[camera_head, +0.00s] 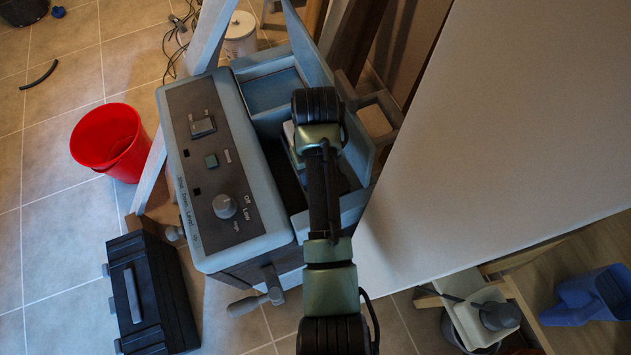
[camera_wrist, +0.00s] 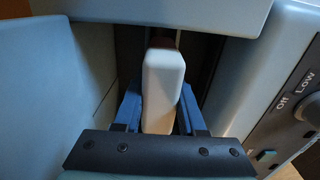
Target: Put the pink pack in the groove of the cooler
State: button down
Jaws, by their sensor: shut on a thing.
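The pack (camera_wrist: 163,85) looks pale, almost white, in the wrist view, and stands on end between the blue fingers of my gripper (camera_wrist: 160,112). The fingers are shut on its two sides. The pack's far end is at a dark slot in the cooler (camera_wrist: 220,20); I cannot tell how deep it sits in the groove. In the head view, the blue-grey cooler (camera_head: 262,215) stands with its top open. My arm reaches over its open compartment and hides the gripper and most of the pack.
The cooler's control panel with a knob (camera_head: 223,206) is left of the compartment, and raised walls flank the right. A large pale board (camera_head: 500,130) lies close on the right. A red bucket (camera_head: 110,140) and a black toolbox (camera_head: 150,295) are on the tiled floor at left.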

jog(key=shift+f, duration=1.65)
jog(key=shift+f, duration=0.1)
jog(key=shift+c, duration=2.4)
grip_release()
notch_tip(320, 180, up, 12)
jog(key=shift+r+p, duration=0.15)
jog(key=shift+p, duration=1.1)
jog(key=shift+s, duration=0.1)
